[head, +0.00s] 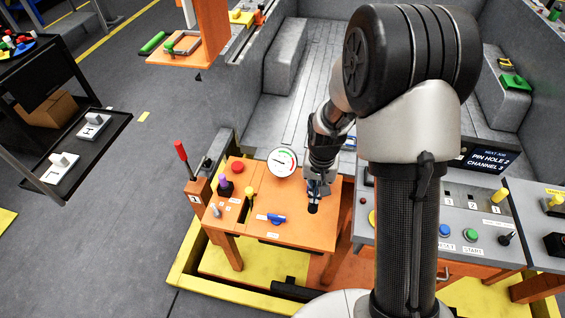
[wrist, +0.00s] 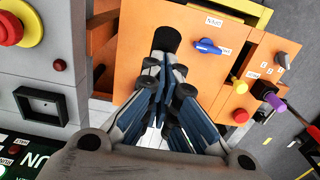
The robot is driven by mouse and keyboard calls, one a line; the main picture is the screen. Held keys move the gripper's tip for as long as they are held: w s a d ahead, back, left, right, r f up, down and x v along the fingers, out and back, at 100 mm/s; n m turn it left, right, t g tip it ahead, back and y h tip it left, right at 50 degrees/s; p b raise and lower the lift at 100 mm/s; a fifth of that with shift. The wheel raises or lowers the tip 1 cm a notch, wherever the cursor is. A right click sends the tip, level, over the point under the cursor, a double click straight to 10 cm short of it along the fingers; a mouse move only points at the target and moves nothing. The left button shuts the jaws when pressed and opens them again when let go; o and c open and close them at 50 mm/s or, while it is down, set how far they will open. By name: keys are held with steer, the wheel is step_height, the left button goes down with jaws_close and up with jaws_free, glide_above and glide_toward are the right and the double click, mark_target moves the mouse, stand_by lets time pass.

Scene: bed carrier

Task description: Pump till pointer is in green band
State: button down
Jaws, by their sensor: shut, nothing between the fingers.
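The round white gauge (head: 282,161) stands at the back of the orange panel (head: 290,233) and has a green band near its top and red at the right. Its dark pointer seems to lie towards the left, outside the green; it is too small to read exactly. My gripper (head: 314,194) is shut and empty, pointing down over the panel's right side. A black round-ended knob (head: 313,208) is right at the fingertips; it also shows in the wrist view (wrist: 167,38), just beyond the fingers. I cannot tell whether they touch it.
A blue lever (head: 276,219) lies on the panel left of my gripper. A yellow-topped lever (head: 249,191), a purple knob (head: 223,183) and a red-handled lever (head: 181,151) are farther left. A grey console (head: 455,222) with buttons stands right.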

steer(key=shift+s+f+b, duration=1.15)
steer(key=shift+f+b, duration=3.55)
steer(key=shift+f, duration=1.9)
steer(key=r+p, duration=0.3)
steer(key=r, duration=0.1)
steer(key=w+r+p, duration=0.1)
steer(key=r+p, duration=0.3)
steer(key=r, duration=0.1)
steer(key=w+r+p, duration=0.1)
steer(key=r+p, duration=0.2)
steer(key=r, duration=0.1)
steer(key=shift+w+r, duration=0.1)
steer(key=shift+r, duration=0.2)
